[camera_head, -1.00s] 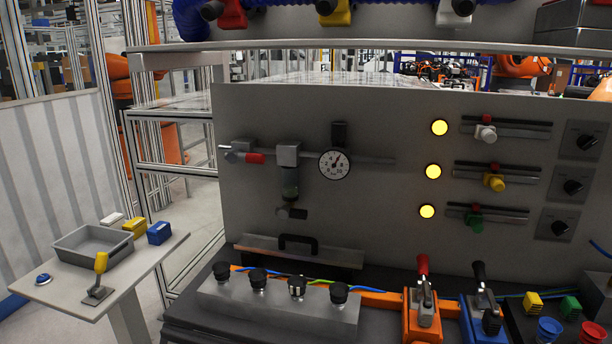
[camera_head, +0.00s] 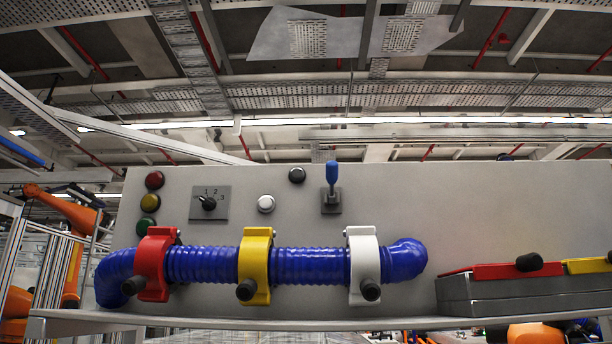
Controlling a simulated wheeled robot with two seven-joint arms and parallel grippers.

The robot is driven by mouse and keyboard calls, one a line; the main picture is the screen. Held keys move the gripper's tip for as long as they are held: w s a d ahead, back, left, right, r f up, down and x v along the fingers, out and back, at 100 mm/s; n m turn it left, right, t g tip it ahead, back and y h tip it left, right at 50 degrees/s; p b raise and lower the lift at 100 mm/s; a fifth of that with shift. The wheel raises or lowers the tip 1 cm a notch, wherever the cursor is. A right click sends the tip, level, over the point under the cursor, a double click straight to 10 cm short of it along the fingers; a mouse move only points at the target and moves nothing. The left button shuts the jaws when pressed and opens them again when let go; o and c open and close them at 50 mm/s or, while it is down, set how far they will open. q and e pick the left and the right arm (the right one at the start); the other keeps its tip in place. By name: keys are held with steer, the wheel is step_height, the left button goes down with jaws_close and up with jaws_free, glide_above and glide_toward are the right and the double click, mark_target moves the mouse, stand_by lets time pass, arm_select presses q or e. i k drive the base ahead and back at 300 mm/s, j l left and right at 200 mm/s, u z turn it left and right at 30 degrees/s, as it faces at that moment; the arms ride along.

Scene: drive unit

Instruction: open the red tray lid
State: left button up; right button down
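The red tray lid (camera_head: 506,270) is a flat red cover with a black knob (camera_head: 529,261) on it. It lies on top of a grey tray box (camera_head: 530,294) at the right end of the shelf and looks shut. A yellow lid (camera_head: 588,265) sits beside it, cut off by the right picture edge. Neither of my grippers shows in the head view.
The shelf edge (camera_head: 250,323) runs across the bottom. A blue corrugated hose (camera_head: 310,266) is held by a red clamp (camera_head: 154,264), a yellow clamp (camera_head: 255,266) and a white clamp (camera_head: 363,266). Behind is a panel with lamps, a rotary switch (camera_head: 209,203) and a blue-tipped lever (camera_head: 332,186).

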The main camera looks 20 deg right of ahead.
mark_target(530, 265)
steer(key=l+u, duration=0.3)
steer(key=k+l+u, duration=0.1)
steer(key=l+u, duration=0.2)
steer(key=k+l+u, duration=0.15)
steer(key=l, duration=0.3)
steer(key=k+l+u, duration=0.2)
steer(key=l, duration=0.2)
steer(key=k+l+u, duration=0.15)
steer(key=k+l, duration=0.5)
steer(key=l, duration=0.2)
steer(key=k+l, duration=0.3)
steer(key=l, duration=0.25)
steer(key=k+l+u, duration=0.1)
steer(key=k+l, duration=0.25)
steer(key=l, duration=0.2)
steer(key=k+l, duration=0.35)
steer(key=l, duration=0.2)
steer(key=k+l, duration=0.35)
steer(key=l, duration=0.2)
steer(key=i+u, duration=0.05)
